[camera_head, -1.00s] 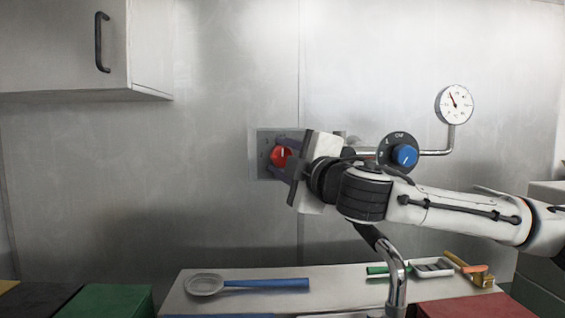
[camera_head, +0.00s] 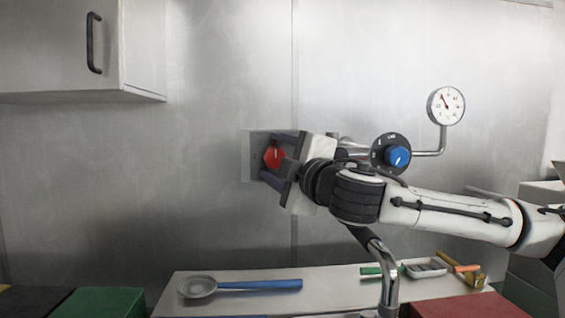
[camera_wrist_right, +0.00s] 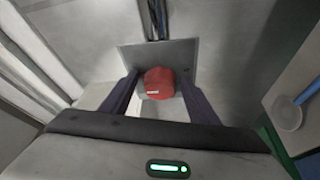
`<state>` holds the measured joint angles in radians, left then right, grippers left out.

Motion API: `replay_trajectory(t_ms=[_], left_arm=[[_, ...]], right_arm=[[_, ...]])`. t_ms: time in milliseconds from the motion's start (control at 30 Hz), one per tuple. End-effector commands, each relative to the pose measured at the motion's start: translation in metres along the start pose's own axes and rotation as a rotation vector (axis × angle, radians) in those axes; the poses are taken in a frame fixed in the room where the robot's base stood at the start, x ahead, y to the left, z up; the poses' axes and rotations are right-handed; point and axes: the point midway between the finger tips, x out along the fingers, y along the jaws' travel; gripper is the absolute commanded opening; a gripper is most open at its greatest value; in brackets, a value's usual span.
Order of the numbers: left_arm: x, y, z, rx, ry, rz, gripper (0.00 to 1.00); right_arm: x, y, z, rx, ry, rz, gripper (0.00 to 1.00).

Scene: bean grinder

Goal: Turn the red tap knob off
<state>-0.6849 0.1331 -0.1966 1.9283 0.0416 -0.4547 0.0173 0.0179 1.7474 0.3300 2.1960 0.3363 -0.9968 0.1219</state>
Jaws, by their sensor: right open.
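The red tap knob (camera_head: 273,157) sits on a grey plate (camera_head: 255,143) on the metal wall. It also shows in the right wrist view (camera_wrist_right: 159,83), with a pale mark on its face. My right gripper (camera_head: 272,160) reaches in from the right. Its two dark fingers stand apart, one above and one below the knob in the head view. In the right wrist view the fingers (camera_wrist_right: 158,98) are on either side of the knob, with a visible gap to it. My left gripper is not in view.
A blue knob (camera_head: 397,155) and a pressure gauge (camera_head: 446,105) are on the wall to the right. A chrome spout (camera_head: 385,270) stands below my right arm. A shelf (camera_head: 330,288) holds a blue-handled ladle (camera_head: 240,285) and small tools. A cabinet (camera_head: 60,50) hangs upper left.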

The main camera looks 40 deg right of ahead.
Motion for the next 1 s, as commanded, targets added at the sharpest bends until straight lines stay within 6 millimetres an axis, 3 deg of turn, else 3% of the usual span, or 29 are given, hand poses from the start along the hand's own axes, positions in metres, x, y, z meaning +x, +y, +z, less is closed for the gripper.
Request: replay_trajectory(t_ms=[233,600,800,1000], left_arm=[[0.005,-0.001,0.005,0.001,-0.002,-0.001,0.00],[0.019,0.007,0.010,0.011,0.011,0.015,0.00],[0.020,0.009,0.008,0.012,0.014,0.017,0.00],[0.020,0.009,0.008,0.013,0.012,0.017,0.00]], right_arm=[[-0.026,0.000,-0.001,0.009,0.006,0.004,0.55],[-0.088,-0.002,-0.001,0.005,0.004,0.003,0.55],[-0.101,-0.001,0.000,0.001,0.002,-0.001,0.55],[-0.101,0.000,-0.001,0.000,0.002,-0.001,0.55]])
